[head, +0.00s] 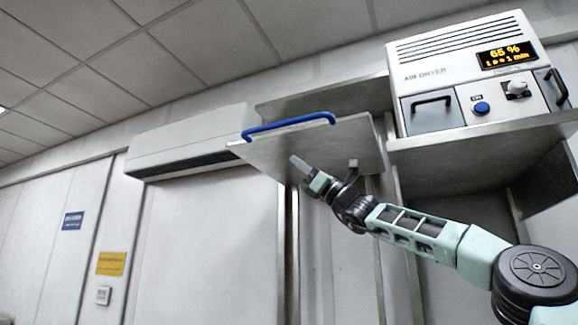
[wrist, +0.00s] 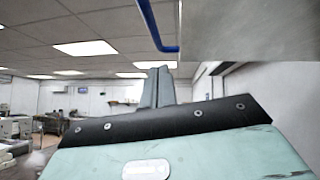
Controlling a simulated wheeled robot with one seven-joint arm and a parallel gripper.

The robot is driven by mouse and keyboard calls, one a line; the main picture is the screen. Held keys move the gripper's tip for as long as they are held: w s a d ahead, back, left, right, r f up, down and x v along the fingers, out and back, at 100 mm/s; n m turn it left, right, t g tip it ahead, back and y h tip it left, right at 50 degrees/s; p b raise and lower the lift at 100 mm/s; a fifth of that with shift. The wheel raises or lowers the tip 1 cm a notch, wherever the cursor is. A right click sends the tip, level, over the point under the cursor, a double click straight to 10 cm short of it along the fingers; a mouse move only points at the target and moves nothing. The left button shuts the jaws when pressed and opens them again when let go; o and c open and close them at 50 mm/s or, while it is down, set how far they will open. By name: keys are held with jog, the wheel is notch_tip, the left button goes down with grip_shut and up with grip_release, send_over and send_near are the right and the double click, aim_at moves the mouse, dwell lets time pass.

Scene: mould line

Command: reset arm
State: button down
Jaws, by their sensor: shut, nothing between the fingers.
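My gripper (head: 304,170) is raised in front of the wall units, with its arm reaching in from the lower right. In the wrist view its two fingers (wrist: 158,88) stand together, shut and empty. A grey panel (head: 325,148) with a blue bar handle (head: 289,124) juts out just above the gripper in the head view. The handle also shows at the top of the wrist view (wrist: 155,28), beside the panel's flat grey face (wrist: 250,30). The fingers appear apart from the handle.
An air dryer (head: 470,75) with a lit display sits on a grey shelf (head: 480,142) at the right, above my arm. A white wall unit (head: 190,140) is left of the panel. Blue (head: 73,222) and yellow (head: 111,263) signs hang at the left. The space left of the gripper looks clear.

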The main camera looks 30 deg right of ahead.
jog(key=b+v, duration=0.2)
jog(key=v, duration=0.1)
jog(key=shift+s+d+f, duration=0.15)
jog(key=shift+f, duration=0.1)
